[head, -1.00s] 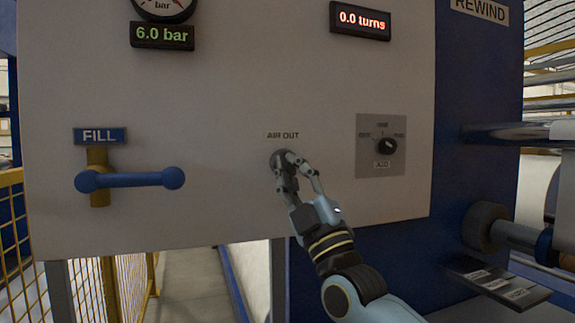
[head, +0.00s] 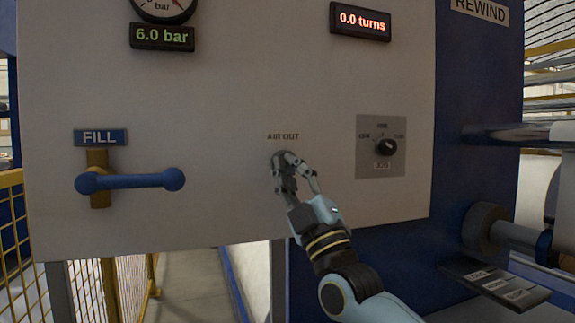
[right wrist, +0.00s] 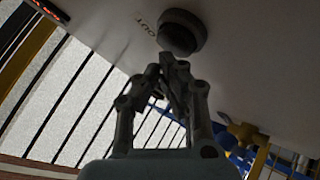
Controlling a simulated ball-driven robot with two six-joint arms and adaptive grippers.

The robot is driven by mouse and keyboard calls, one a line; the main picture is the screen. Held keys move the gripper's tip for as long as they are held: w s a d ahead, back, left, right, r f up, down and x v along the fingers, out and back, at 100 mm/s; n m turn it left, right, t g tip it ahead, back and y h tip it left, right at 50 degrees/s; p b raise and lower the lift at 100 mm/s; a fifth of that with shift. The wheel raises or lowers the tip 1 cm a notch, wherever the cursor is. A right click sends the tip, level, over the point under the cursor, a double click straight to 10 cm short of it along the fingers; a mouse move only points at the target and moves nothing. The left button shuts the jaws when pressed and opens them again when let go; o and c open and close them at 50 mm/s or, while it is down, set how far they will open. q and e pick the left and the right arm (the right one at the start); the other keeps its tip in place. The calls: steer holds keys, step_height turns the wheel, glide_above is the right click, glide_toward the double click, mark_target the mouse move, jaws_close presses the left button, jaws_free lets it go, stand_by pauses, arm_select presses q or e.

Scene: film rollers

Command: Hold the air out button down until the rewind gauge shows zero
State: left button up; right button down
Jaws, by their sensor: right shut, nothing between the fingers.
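The air out button (head: 279,157) is a dark round knob on the pale panel, under the AIR OUT label. It shows larger in the right wrist view (right wrist: 182,33). My right gripper (head: 286,164) is shut and empty, with its fingertips at the button in the head view. In the right wrist view the fingertips (right wrist: 170,66) lie just below the button; I cannot tell whether they touch it. The round gauge (head: 163,9) is cut off by the top edge. Its green display (head: 162,37) reads 6.0 bar. My left gripper is not in view.
A blue-handled FILL lever (head: 130,180) stands out from the panel at left. A rotary selector (head: 385,147) sits right of the button. A red display (head: 360,21) reads 0.0 turns. A REWIND sign (head: 481,10) and rollers are at right, yellow mesh fencing (head: 128,285) at lower left.

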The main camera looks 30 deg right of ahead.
steer(key=shift+w+d, duration=0.15)
steer(key=shift+w, duration=0.4)
stand_by(0.8)
steer(key=shift+s, duration=0.15)
stand_by(2.8)
steer(key=shift+s+a+p, duration=0.25)
steer(key=shift+s+p, duration=0.4)
steer(key=shift+s, duration=0.15)
steer(key=s+p, duration=0.1)
steer(key=s, duration=0.1)
steer(key=s+a+p, duration=0.1)
steer(key=s, duration=0.1)
steer(key=shift+s+a+p, duration=0.1)
steer(key=shift+s+p, duration=0.2)
steer(key=shift+s, duration=0.1)
